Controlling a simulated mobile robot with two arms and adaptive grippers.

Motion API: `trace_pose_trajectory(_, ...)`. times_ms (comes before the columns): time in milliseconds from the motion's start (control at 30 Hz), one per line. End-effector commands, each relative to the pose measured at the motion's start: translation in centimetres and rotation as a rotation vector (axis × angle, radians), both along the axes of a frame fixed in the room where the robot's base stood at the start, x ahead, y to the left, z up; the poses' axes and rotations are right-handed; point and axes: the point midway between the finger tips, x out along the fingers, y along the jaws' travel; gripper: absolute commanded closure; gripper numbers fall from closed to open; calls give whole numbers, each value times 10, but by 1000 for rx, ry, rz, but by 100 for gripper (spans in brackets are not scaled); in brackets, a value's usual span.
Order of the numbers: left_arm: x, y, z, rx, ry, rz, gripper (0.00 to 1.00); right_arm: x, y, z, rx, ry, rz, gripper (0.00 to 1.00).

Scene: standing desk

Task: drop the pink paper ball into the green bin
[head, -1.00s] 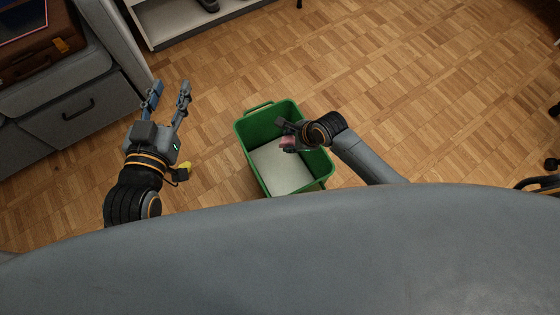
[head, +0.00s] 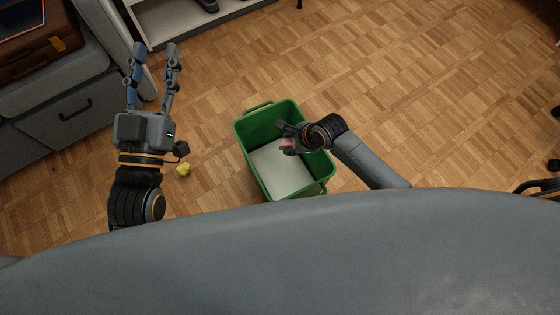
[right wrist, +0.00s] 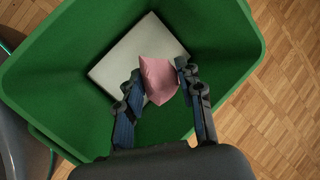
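The pink paper ball (right wrist: 160,80) is between the two fingertips of my right gripper (right wrist: 159,82), which is shut on it. In the head view the pink ball (head: 287,144) shows at that gripper, over the opening of the green bin (head: 255,137). In the right wrist view the bin's green walls (right wrist: 55,75) surround the ball, with a pale flat patch at the bottom behind it. My left gripper (head: 154,50) is open and empty, left of the bin, with its two fingers apart and pointing up the picture.
A small yellow crumpled piece (head: 183,169) lies on the wooden floor left of the bin. A grey cabinet (head: 85,110) with a brown case (head: 40,55) on it stands at the left.

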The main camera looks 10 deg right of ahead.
Motion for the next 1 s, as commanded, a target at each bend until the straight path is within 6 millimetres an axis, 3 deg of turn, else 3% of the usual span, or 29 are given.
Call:
trace_pose_trajectory(33,0,0,0,0,0,0,60,0,0,0,0,0,0,53)
trace_pose_trajectory(100,0,0,0,0,1,0,60,0,0,0,0,0,0,39)
trace_pose_trajectory(133,0,0,0,0,1,0,60,0,0,0,0,0,0,37)
trace_pose_trajectory(533,0,0,0,0,1,0,60,-3,-2,6,1,-1,-1,37)
trace_pose_trajectory(1000,0,0,0,1,2,0,60,-34,-32,84,0,-2,0,37)
